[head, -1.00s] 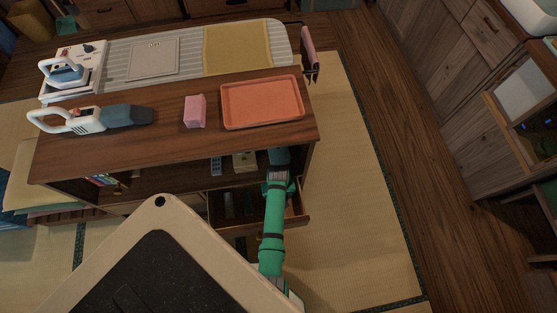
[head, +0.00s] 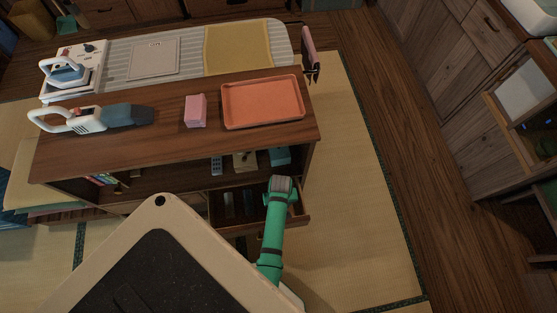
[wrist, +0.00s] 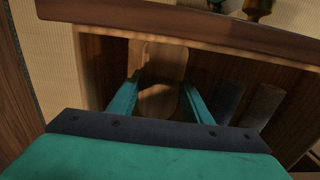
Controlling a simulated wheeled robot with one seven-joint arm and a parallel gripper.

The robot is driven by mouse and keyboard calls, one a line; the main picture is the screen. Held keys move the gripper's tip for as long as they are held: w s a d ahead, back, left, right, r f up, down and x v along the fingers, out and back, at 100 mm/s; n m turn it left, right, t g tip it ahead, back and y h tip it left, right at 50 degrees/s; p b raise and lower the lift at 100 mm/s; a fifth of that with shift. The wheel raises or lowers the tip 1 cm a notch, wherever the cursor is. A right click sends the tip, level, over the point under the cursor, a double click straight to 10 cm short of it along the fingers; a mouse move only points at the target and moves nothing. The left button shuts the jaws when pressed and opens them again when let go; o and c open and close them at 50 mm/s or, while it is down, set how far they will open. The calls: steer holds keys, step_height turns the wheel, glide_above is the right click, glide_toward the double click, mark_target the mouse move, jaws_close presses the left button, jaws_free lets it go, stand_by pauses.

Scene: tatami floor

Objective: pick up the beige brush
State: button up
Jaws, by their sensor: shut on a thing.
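The beige brush (wrist: 163,65) shows in the wrist view between the two teal fingers of my gripper (wrist: 160,84). A finger lies along each side of it, and the gripper is shut on it. It is in or just over the open drawer (head: 303,217) under the shelf; I cannot tell whether it touches the drawer floor. Its near end is in shadow. In the head view, the end of my arm is over the right part of the drawer; the fingers and the brush cannot be made out there.
The shelf top overhangs the back of the drawer. On it are an orange tray (head: 262,102), a pink box (head: 195,111) and a hand vacuum (head: 95,118). Tatami to the right is clear.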

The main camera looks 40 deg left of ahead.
step_height(320, 180, up, 14)
steer(key=shift+w+a+f, duration=0.15)
stand_by(0.3)
steer(key=shift+o, duration=0.8)
steer(key=shift+w+a, duration=0.1)
